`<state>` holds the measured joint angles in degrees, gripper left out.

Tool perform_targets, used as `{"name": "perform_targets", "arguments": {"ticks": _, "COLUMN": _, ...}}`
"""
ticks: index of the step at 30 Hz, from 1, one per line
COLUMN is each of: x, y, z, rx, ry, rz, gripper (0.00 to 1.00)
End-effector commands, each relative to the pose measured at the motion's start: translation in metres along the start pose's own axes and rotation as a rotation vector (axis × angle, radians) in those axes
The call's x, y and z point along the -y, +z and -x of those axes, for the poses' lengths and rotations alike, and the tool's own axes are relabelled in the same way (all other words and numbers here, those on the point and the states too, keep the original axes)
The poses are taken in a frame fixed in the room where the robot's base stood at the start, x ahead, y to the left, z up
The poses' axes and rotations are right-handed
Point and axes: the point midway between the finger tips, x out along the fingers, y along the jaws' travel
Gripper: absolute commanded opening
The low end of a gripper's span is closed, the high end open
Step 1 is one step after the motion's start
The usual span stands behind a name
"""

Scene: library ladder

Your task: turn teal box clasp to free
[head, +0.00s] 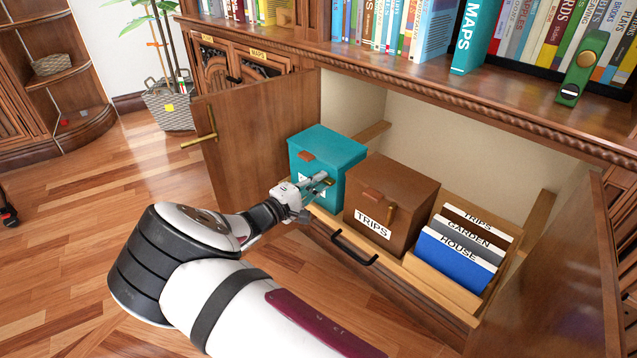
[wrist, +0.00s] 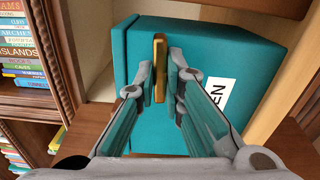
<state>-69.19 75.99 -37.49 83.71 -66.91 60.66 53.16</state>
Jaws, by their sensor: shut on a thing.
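The teal box (head: 345,150) stands in the open cabinet at the left of a row, its lid down. In the wrist view the teal box (wrist: 215,45) fills the middle, with a white label (wrist: 217,95) partly hidden by a finger. The brass clasp (wrist: 160,62) on its front sits between my fingertips, its long side roughly along the lid's edge. My gripper (head: 322,182) is at the box's front in the head view and hides most of the label.
A brown box (head: 410,190) labelled TRIPS stands right of the teal box, its own clasp upright. Farther right is a wooden tray (head: 446,279) of folders. Open cabinet doors stand left (head: 255,135) and right (head: 560,270). A book shelf overhangs above.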

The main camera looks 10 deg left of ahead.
Motion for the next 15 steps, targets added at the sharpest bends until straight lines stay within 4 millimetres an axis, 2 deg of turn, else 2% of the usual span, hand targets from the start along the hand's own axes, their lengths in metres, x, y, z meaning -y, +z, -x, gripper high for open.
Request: {"name": "perform_targets", "arguments": {"ticks": 15, "x": 0.0023, "y": -0.0002, "z": 0.0005, "rx": -0.001, "ry": -0.002, "rz": -0.1, "gripper": 0.0}}
